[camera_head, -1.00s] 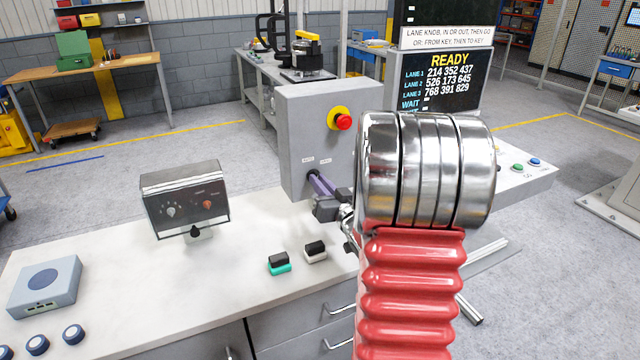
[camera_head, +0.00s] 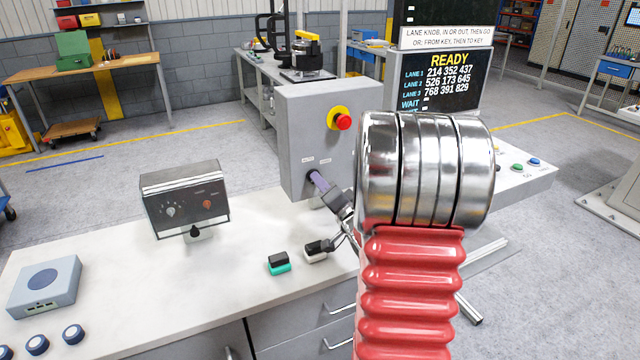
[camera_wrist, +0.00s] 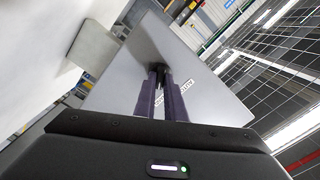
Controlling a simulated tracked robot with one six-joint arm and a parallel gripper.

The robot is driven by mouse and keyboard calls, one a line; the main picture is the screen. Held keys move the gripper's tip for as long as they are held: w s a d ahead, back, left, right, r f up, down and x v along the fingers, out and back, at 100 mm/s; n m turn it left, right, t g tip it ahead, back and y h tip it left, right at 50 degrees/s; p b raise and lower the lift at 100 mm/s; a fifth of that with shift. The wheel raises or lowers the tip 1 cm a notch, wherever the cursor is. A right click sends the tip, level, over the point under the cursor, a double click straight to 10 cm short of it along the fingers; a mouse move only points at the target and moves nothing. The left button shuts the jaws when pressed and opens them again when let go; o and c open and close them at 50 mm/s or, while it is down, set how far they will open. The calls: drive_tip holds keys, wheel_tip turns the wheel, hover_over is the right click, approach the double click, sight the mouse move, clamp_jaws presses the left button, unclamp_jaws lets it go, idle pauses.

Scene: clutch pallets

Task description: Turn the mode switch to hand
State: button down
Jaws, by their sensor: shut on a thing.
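The mode switch (camera_wrist: 161,70) is a small dark knob on the front face of the grey control box (camera_head: 292,125). Two small labels sit above it in the head view; one reads AUTO in the wrist view (camera_wrist: 187,93). My gripper (camera_head: 314,177) has its purple fingers up against the box face at the switch. In the wrist view my gripper (camera_wrist: 161,76) is shut on the switch, with the fingers on either side. The fingers hide most of the knob, so which label it points to cannot be told.
A red emergency button (camera_head: 343,122) on a yellow base juts from the same box, above right of the switch. My arm hides the area to the right.

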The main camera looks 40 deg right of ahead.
drive_tip(key=shift+s+d+f+m, duration=0.1)
drive_tip(key=shift+m, duration=0.4)
drive_tip(key=c, duration=1.8)
unclamp_jaws()
